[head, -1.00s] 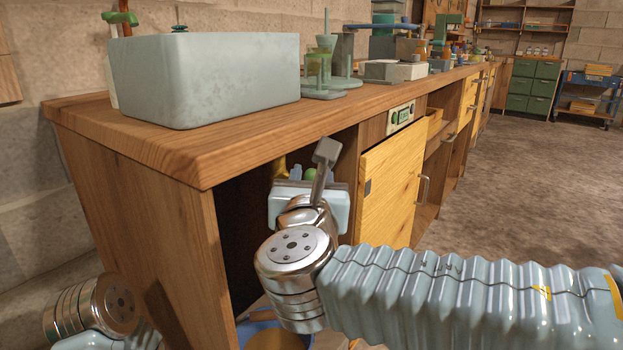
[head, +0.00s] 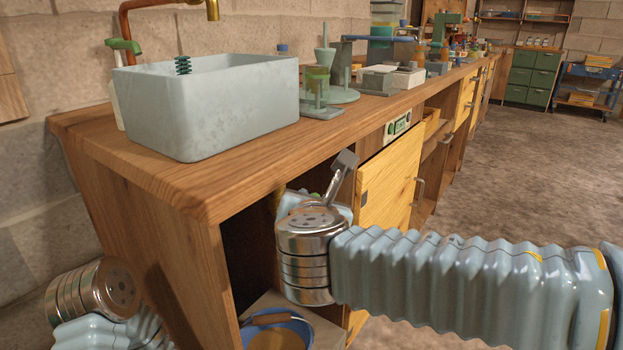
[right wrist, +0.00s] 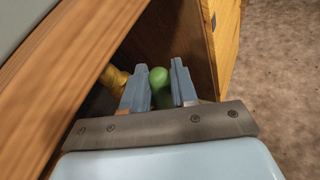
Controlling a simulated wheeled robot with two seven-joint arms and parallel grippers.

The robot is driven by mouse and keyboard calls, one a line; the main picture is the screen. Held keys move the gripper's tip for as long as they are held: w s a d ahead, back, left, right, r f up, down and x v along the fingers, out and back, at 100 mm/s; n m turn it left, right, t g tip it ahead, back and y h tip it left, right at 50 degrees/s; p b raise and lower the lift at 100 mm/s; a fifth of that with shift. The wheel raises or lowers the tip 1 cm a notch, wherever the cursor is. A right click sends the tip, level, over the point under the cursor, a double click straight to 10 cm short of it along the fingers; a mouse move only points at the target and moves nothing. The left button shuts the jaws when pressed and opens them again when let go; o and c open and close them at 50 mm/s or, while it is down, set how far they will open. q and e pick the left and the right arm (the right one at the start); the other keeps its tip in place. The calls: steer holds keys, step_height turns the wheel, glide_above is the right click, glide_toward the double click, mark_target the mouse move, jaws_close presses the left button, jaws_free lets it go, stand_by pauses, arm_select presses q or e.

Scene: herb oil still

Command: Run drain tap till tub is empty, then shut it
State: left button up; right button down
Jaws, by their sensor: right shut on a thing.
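The tub (head: 240,110) is a pale grey-blue basin at the near left end of the bench. Its upper inner wall shows, but its floor and any liquid are hidden. The drain tap's rounded green handle (right wrist: 159,84) is under the bench, beside a yellow brass-like pipe (right wrist: 114,78). My right gripper (right wrist: 159,80) is shut on the handle, one finger on each side. In the head view my right wrist mostly hides the handle and fingers. Only my left arm's wrist shows at the bottom left; its gripper is out of view.
A blue bucket (head: 302,325) with a tan inside stands under the bench, below my right wrist. The wooden bench top (head: 225,175) overhangs close to my right gripper. A yellow cupboard door (head: 384,190) is just right of it. Open floor lies further right.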

steer(key=g+p, duration=0.1)
steer(key=p, duration=0.2)
steer(key=m+g+y+p, duration=0.1)
steer(key=g+p, duration=0.1)
steer(key=p, duration=0.2)
steer(key=w+m+g+y+p, duration=0.1)
steer(key=g+p, duration=0.1)
steer(key=p, duration=0.1)
steer(key=shift+d, duration=0.35)
steer(key=shift+f+m+g+p, duration=0.2)
steer(key=shift+m+g+p, duration=0.2)
steer(key=shift+p, duration=0.1)
steer(key=shift+f+g+y+p, duration=0.3)
steer(key=shift+g+y+p, duration=0.05)
steer(key=shift+g+y, duration=0.25)
arm_select(q)
step_height(320, 180, up, 13)
steer(key=d, duration=0.2)
steer(key=shift+s, duration=0.4)
arm_select(e)
steer(key=shift+f+m+g+y, duration=0.25)
steer(key=shift+m+g+y, duration=0.2)
steer(key=shift+g, duration=0.25)
steer(key=shift+f+m+g+y, duration=0.2)
steer(key=shift+m+g+y, duration=0.2)
steer(key=shift+g, duration=0.3)
arm_select(q)
steer(key=shift+d, duration=0.1)
